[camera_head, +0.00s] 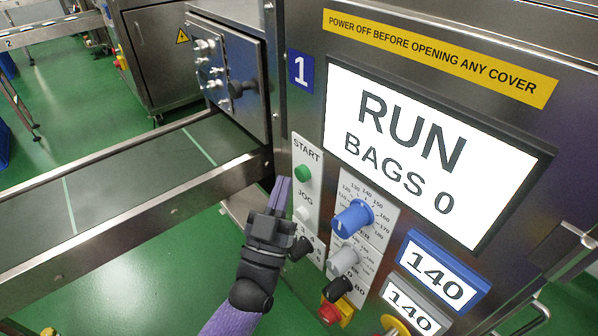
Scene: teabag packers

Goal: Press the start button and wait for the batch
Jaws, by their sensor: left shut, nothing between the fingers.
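The green start button (303,173) sits under the word START on the pale strip at the left of the control panel. My left gripper (281,194) is shut and empty, its fingertips just left of and a little below the button; I cannot tell whether they touch the panel. The large screen (425,150) reads RUN and BAGS 0. A white jog button (302,213) shows below the start button, beside my fingers. My right gripper is not in view.
A blue knob (353,218), a grey knob (343,261) and black knobs stand out from the panel. A red and yellow switch (330,313) is below. Blue and grey displays read 140. A conveyor belt (130,172) runs left over the green floor.

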